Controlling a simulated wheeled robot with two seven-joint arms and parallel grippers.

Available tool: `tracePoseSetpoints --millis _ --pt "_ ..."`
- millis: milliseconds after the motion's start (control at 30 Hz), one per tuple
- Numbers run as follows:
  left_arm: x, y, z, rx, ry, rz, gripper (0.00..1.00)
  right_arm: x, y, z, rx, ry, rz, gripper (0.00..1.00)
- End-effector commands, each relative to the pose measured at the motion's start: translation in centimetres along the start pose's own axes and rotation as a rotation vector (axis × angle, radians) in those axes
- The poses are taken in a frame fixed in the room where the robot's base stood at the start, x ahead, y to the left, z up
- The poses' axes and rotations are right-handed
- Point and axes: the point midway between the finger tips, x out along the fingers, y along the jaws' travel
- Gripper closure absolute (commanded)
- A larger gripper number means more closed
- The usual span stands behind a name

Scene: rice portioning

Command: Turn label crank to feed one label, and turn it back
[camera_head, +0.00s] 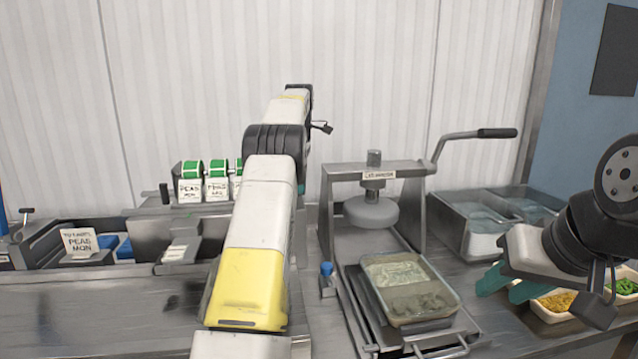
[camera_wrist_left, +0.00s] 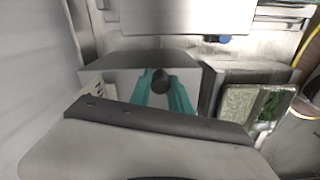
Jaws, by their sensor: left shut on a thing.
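The label dispenser with its green-and-white label rolls (camera_head: 217,182) stands behind my left arm in the head view. The rightmost roll is partly covered by the arm. In the left wrist view, the teal fingers of my left gripper (camera_wrist_left: 165,97) are shut on a dark round knob (camera_wrist_left: 160,76), which appears to be the label crank's handle. In the head view my left arm hides this gripper and the crank. My right gripper (camera_head: 513,285) is at the right, with its teal fingers apart and empty, above the counter.
A press (camera_head: 372,212) with a lever stands right of my left arm. A filled tray (camera_head: 452,317) lies on its sliding base. Metal bins (camera_head: 480,205) and bowls of yellow (camera_head: 556,303) and green food (camera_head: 625,287) are at the right. A label bin (camera_head: 78,242) is at the left.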

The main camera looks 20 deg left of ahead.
Motion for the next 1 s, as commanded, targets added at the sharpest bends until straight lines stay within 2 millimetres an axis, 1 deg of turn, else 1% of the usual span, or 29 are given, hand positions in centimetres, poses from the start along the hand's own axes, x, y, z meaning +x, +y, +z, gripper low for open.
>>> tracePoseSetpoints --millis 333,367,400,467,833,933,1000 --pt "0.06 0.07 -0.01 -0.002 0.0 0.002 1.0 0.0 0.0 0.0 0.0 0.0 0.0 0.64" --pt "0.06 0.08 -0.02 -0.002 0.0 0.002 0.73 0.0 0.0 0.0 0.0 0.0 0.0 0.64" --pt "0.06 0.08 -0.02 -0.002 0.0 0.002 0.65 0.0 0.0 0.0 0.0 0.0 0.0 0.64" --pt "0.05 0.07 -0.02 -0.002 0.0 0.002 0.55 0.0 0.0 0.0 0.0 0.0 0.0 0.64" --pt "0.02 -0.05 0.04 0.017 0.0 0.001 0.55 0.0 0.0 0.0 0.0 0.0 0.0 0.64" --pt "-0.01 -0.3 0.28 0.076 -0.001 0.001 0.55 0.0 0.0 0.0 0.0 0.0 0.0 0.64" --pt "-0.08 -0.66 0.53 0.149 -0.001 0.001 0.55 0.0 0.0 0.0 0.0 0.0 0.0 0.64"
